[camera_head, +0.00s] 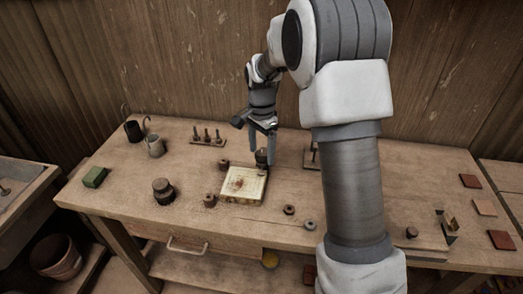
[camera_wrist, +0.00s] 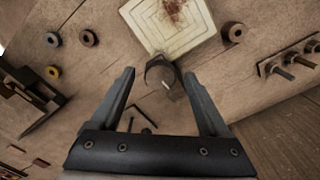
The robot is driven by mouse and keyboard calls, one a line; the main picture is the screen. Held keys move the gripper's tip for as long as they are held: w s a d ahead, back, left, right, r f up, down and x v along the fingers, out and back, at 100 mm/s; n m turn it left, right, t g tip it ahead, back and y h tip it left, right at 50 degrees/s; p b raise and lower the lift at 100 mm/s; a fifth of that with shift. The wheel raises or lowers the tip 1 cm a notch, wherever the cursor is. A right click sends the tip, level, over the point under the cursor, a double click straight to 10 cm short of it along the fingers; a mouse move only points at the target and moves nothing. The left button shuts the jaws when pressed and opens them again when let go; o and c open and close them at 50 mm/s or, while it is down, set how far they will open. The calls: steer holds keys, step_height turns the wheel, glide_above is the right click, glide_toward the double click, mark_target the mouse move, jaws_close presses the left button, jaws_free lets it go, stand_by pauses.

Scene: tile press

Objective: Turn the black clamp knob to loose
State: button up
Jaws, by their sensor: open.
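The black clamp knob (camera_wrist: 162,74) is a dark round knob with a pale pointer mark, at one corner of the square cream tile (camera_wrist: 166,22) with brown stains. In the head view the knob (camera_head: 261,156) stands at the back right corner of the tile (camera_head: 243,185), partly hidden by my gripper. My gripper (camera_head: 261,158) points down over the knob. In the wrist view my gripper (camera_wrist: 162,78) is open, with one finger on each side of the knob and a gap to each. I cannot tell whether the fingertips reach down to the knob's height.
A rack of pegs (camera_head: 208,138) stands behind the tile. Small brown rings lie around it, one (camera_head: 210,200) at its left. A dark round pot (camera_head: 163,191), a green block (camera_head: 94,177) and cups (camera_head: 155,146) stand left.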

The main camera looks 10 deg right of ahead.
jaws_close()
stand_by(0.5)
